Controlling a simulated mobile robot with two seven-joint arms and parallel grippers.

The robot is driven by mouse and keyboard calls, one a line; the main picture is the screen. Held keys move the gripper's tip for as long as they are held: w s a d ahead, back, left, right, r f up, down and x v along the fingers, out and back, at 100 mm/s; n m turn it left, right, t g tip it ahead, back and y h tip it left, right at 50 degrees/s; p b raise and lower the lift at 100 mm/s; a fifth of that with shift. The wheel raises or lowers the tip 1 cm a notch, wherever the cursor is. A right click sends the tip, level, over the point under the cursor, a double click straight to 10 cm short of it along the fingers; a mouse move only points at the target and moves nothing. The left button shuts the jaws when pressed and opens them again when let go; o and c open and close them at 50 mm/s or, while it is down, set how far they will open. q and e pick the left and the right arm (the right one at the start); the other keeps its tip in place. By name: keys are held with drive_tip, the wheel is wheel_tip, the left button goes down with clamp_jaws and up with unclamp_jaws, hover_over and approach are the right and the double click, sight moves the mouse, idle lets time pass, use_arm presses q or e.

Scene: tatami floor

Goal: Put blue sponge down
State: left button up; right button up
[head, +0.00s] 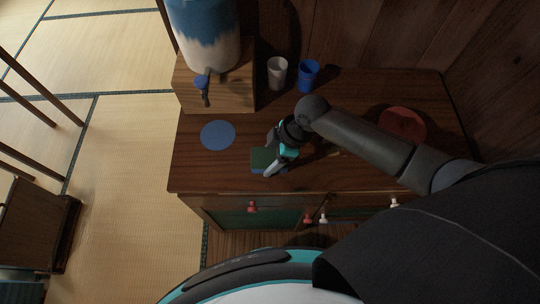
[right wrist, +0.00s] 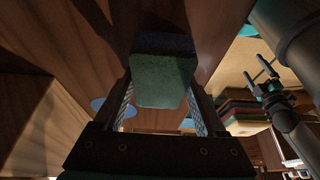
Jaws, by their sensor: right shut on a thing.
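The blue sponge (head: 262,159) is a small block with a green face on it, near the front left part of the wooden cabinet top (head: 225,178). It also shows in the right wrist view (right wrist: 162,78), green side towards the camera, between the two fingers. My right gripper (head: 276,160) is shut on the sponge. I cannot tell whether the sponge touches the cabinet top or hangs just above it. My left gripper (right wrist: 255,72) shows small at the right of the right wrist view, its fingers apart and empty.
A flat blue disc (head: 218,135) lies left of the sponge. Behind it, a dispenser (head: 206,35) stands on a wooden box (head: 228,88). A white cup (head: 277,73) and a blue cup (head: 308,75) stand at the back. A red round thing (head: 402,124) lies right, beyond my arm.

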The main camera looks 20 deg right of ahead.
drive_tip(key=shift+f, duration=0.1)
drive_tip(key=shift+s+f, duration=0.1)
drive_tip(key=shift+f, duration=0.15)
drive_tip(key=o, duration=1.1)
drive_tip(key=shift+s+f, duration=0.2)
drive_tip(key=shift+f, duration=0.05)
drive_tip(key=shift+o, duration=0.2)
drive_tip(key=w+p+v, duration=0.1)
drive_tip(key=p+v, duration=0.1)
drive_tip(key=v, duration=1.1)
drive_tip(key=shift+s+r+p, duration=0.15)
drive_tip(key=shift+s+p, duration=0.05)
drive_tip(key=shift+p, duration=0.2)
drive_tip(key=shift+a, duration=0.15)
